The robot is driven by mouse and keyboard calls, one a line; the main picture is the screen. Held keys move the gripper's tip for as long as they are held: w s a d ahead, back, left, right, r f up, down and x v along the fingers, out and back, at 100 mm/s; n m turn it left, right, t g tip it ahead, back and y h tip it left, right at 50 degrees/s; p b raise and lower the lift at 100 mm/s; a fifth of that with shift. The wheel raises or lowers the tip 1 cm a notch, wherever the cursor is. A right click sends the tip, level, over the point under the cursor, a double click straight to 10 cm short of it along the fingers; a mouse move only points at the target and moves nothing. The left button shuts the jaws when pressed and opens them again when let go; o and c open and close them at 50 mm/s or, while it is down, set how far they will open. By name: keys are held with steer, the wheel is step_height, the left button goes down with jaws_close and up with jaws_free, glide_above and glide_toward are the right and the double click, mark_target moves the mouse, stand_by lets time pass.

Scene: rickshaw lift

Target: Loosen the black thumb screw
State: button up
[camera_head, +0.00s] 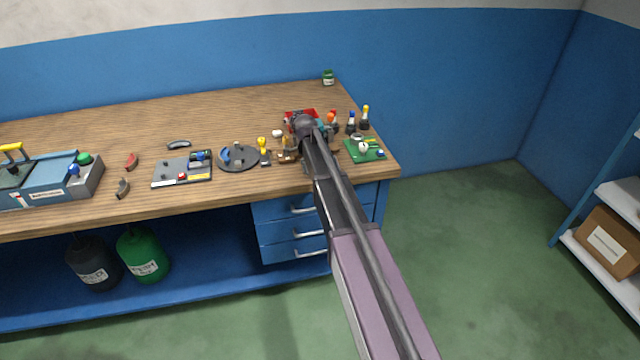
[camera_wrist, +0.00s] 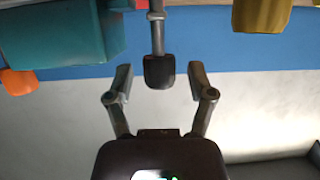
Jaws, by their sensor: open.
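In the wrist view, a black knob (camera_wrist: 159,72), which looks like the black thumb screw, sits at the end of a grey rod. My gripper (camera_wrist: 158,84) is open, with one finger on each side of the knob and visible gaps on both sides. I cannot tell how deep the knob lies between the fingertips. In the head view, my gripper (camera_head: 304,124) is over the right part of the workbench, among a cluster of small parts. My arm hides the thumb screw there.
A teal block (camera_wrist: 65,35), an orange part (camera_wrist: 18,82) and a yellow part (camera_wrist: 262,14) are near the knob. The wooden workbench (camera_head: 120,120) also holds a green board (camera_head: 375,154), a round dark plate (camera_head: 238,164) and screwdrivers (camera_head: 365,116). Its back middle is clear.

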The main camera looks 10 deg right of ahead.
steer(key=shift+a+m+g+h, duration=0.1)
steer(key=shift+m+g+h, duration=0.3)
steer(key=shift+m+h, duration=1.75)
steer(key=shift+h, duration=0.35)
steer(key=shift+w+m+g+h, duration=0.1)
steer(key=shift+m+g+h, duration=1.6)
steer(key=shift+m+h, duration=0.85)
steer(key=s+d+p+v, duration=0.1)
steer(key=p+v, duration=0.5)
steer(key=v, duration=0.8)
steer(key=s+d+f+n+g+y, duration=0.2)
steer(key=s+d+f+g, duration=0.1)
steer(key=s, duration=0.8)
steer(key=s+d+f+n+g+y+p, duration=0.1)
steer(key=s+d+f+n+g+y, duration=0.2)
steer(key=s+d, duration=0.3)
steer(key=shift+s+d+f+g, duration=0.35)
steer(key=shift+s+f, duration=0.5)
steer(key=shift+s, duration=1.7)
steer(key=shift+a, duration=0.1)
